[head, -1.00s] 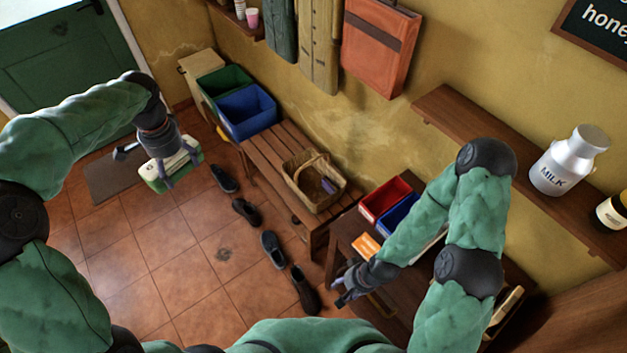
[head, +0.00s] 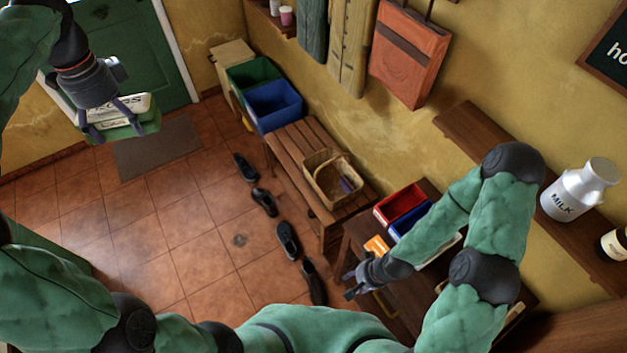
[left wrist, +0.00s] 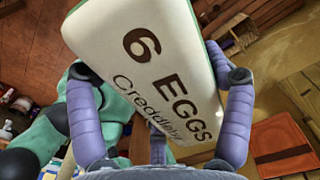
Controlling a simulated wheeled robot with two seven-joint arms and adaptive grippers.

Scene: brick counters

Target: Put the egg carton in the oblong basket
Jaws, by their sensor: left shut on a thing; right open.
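The egg carton (head: 128,128) is green with a pale lid label. My left gripper (head: 112,122) is shut on it and holds it in the air at the upper left of the head view. In the left wrist view the carton (left wrist: 150,60) lies between the two fingers, and its label reads "6 EGGS". The oblong basket (head: 318,194) is wicker with a handle and stands on the slatted bench, well to the right of the carton. A small purplish thing shows inside it. My right gripper (head: 357,282) is open and empty by the dark table.
The wooden bench (head: 292,150) runs along the wall. A blue bin (head: 274,106) and a green bin (head: 250,74) stand beyond it. Red (head: 402,204) and blue (head: 410,220) trays sit on the dark table. Several dark shoes (head: 264,201) line the tiled floor.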

